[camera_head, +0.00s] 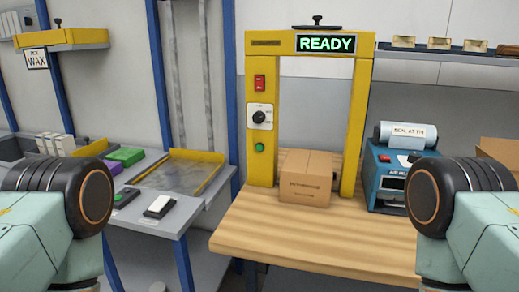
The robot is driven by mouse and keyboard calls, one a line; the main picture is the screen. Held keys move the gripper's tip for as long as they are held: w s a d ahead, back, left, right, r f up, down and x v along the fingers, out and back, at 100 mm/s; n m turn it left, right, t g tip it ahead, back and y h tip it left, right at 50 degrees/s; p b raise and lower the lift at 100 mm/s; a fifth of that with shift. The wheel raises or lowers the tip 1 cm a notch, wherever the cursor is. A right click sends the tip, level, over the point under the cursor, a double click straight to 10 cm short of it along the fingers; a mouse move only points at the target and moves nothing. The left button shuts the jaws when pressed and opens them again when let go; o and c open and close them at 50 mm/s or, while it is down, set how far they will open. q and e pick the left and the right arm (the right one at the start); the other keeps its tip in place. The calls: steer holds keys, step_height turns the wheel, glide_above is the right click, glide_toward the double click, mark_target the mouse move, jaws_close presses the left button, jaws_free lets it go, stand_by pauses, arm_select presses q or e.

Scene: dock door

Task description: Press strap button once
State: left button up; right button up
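A yellow strapping arch (360,120) stands on a wooden table (310,238), with a lit display (326,43) reading READY in green. On its left post are a red switch (260,83), a black knob (259,117) on a white plate and, lowest, a round green button (259,147). Any label on the green button is too small to read. A closed brown cardboard box (306,178) sits in the arch opening. Only links of my two arms show, at the lower left and lower right corners. Neither gripper is in view.
A blue label printer (388,172) with a white roll stands right of the arch. On the left, a grey bench (150,225) holds a yellow-edged tray (212,182), a white-topped pad (159,206) and a green-topped pad (126,196). The table front is clear.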

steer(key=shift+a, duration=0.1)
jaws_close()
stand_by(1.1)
